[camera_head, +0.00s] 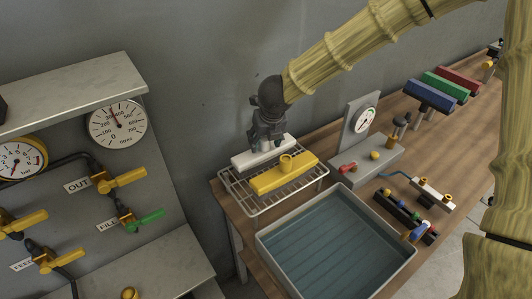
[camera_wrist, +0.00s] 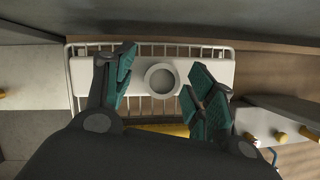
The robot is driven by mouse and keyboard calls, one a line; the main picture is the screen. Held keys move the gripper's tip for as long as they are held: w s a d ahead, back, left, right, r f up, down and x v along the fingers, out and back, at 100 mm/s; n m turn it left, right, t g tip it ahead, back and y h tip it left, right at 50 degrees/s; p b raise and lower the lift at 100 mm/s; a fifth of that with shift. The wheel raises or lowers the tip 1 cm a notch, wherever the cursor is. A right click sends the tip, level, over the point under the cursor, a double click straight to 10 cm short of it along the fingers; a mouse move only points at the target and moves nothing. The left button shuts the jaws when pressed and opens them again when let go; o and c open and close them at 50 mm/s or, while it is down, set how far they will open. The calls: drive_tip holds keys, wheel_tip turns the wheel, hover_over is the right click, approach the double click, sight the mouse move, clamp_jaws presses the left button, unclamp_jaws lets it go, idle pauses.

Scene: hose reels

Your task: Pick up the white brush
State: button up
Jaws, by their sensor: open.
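The white brush (camera_head: 250,156) lies on a wire rack (camera_head: 260,209) at the left end of the wooden table, in the head view. It is a long white block with a round knob, and in the wrist view (camera_wrist: 82,72) the knob's ring stands at its middle. My gripper (camera_head: 266,143) is directly over the brush, pointing down. In the wrist view my gripper (camera_wrist: 160,73) is open, with one green-padded finger on each side of the round knob. Neither finger clearly touches the knob.
A yellow brush (camera_head: 285,175) lies beside the white one on the rack. A water-filled grey basin (camera_head: 262,245) stands in front. A grey gauge stand (camera_head: 360,125) is to the right. A panel with gauges and yellow valves (camera_head: 80,185) stands at left. The wall (camera_head: 210,70) is close behind.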

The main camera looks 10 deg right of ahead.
drive_tip(key=shift+w+f, duration=0.4)
drive_tip(key=shift+w, duration=0.1)
drive_tip(key=shift+s+d+r, duration=0.1)
drive_tip(key=shift+s, duration=0.1)
drive_tip(key=shift+s+r, duration=0.15)
drive_tip(key=shift+c, duration=1.4)
clamp_jaws()
